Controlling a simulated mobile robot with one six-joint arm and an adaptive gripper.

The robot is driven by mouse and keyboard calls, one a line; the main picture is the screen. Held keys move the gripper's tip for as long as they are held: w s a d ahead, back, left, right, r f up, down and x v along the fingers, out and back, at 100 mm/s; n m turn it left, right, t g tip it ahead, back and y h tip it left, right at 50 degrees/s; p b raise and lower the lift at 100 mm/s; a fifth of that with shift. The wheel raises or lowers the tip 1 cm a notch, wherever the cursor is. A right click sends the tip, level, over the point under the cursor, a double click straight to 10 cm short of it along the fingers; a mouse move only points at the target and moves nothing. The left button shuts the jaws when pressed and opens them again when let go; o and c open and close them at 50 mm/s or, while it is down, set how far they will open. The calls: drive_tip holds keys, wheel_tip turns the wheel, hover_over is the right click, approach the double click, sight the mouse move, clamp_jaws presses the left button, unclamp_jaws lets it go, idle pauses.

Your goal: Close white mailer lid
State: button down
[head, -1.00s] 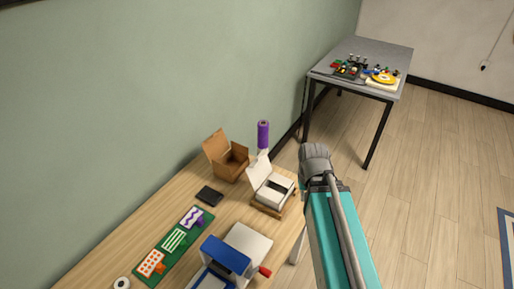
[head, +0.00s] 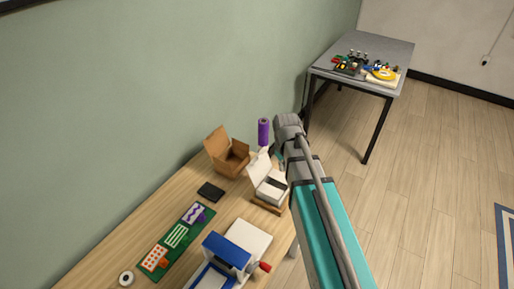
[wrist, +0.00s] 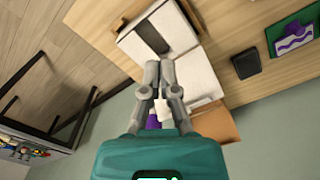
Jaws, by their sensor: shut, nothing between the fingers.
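The white mailer (head: 272,190) stands on a wooden tray on the workbench, with a dark item inside. Its white lid (head: 259,167) stands up, tilted back, on the side toward the wall. In the wrist view the mailer's body (wrist: 134,46) is at the top and the lid (wrist: 198,77) lies to the right of my fingers. My gripper (wrist: 160,66) is shut and empty, its tips beside the lid in the picture; I cannot tell whether they touch it. In the head view my arm hides most of the gripper, beside the mailer's right side.
An open brown box (head: 229,157) stands left of the mailer, and a purple spool (head: 264,132) behind it. A black wallet-like item (head: 211,192), a green mat (head: 152,272) with cards and a blue-white device (head: 228,250) lie nearer. A grey table (head: 370,53) stands far off.

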drive_tip(key=w+a+r+n+p, duration=0.4)
drive_tip(key=w+a+n, duration=0.3)
drive_tip(key=w+a, duration=0.6)
drive_tip(key=shift+w+r, duration=0.4)
drive_tip(key=shift+f, duration=0.15)
wheel_tip(320, 180, down, 10)
drive_tip(key=b, duration=1.1)
drive_tip(key=d, duration=0.1)
drive_tip(key=s+d+r+p, duration=0.1)
drive_tip(key=s+d+p, duration=0.1)
drive_tip(key=shift+s+d+r, duration=0.15)
drive_tip(key=shift+d+r, duration=0.1)
drive_tip(key=shift+r, duration=0.15)
